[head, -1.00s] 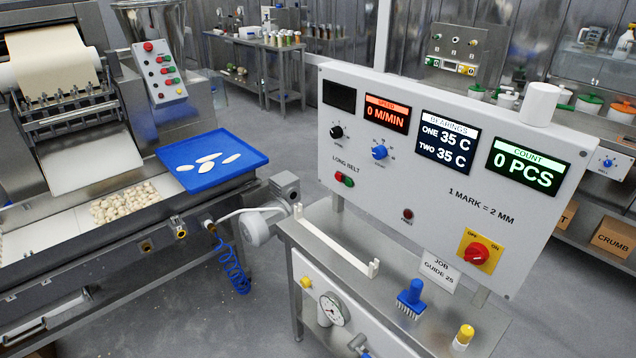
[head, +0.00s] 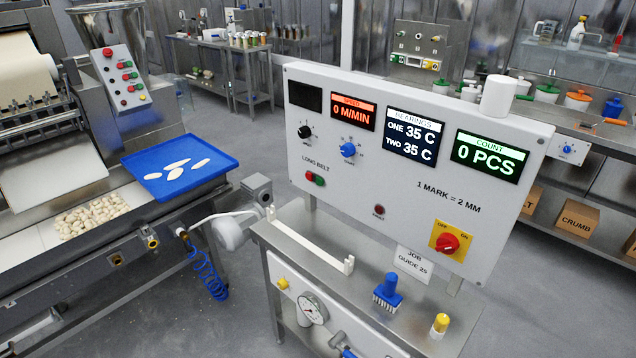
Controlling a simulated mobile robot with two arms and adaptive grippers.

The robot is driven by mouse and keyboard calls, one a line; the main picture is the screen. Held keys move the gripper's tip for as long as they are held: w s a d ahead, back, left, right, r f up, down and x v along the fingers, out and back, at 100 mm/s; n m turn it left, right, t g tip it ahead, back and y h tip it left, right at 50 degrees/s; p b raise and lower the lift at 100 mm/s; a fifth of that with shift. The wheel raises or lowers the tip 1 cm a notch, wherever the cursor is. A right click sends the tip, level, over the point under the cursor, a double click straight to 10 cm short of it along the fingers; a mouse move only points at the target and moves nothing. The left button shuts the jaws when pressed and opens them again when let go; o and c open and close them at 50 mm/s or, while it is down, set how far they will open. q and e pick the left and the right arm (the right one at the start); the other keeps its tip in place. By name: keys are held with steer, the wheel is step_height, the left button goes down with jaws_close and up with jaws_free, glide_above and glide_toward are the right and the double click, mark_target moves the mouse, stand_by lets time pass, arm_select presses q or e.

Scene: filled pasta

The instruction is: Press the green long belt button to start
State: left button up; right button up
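The white control panel (head: 340,205) stands in the middle of the head view. The green long belt button (head: 320,181) is at its lower left, under the "LONG BELT" label. A red button (head: 310,176) sits directly to its left. Nothing covers either button. The speed display (head: 352,113) reads 0 M/MIN and the count display (head: 489,157) reads 0 PCS. Neither of my grippers is in view.
A metal bench (head: 330,289) below the panel holds a white rail, a blue brush (head: 388,291) and a yellow-capped item (head: 439,325). At left is the pasta machine with a blue tray (head: 150,165). Grey floor shows between machine and bench.

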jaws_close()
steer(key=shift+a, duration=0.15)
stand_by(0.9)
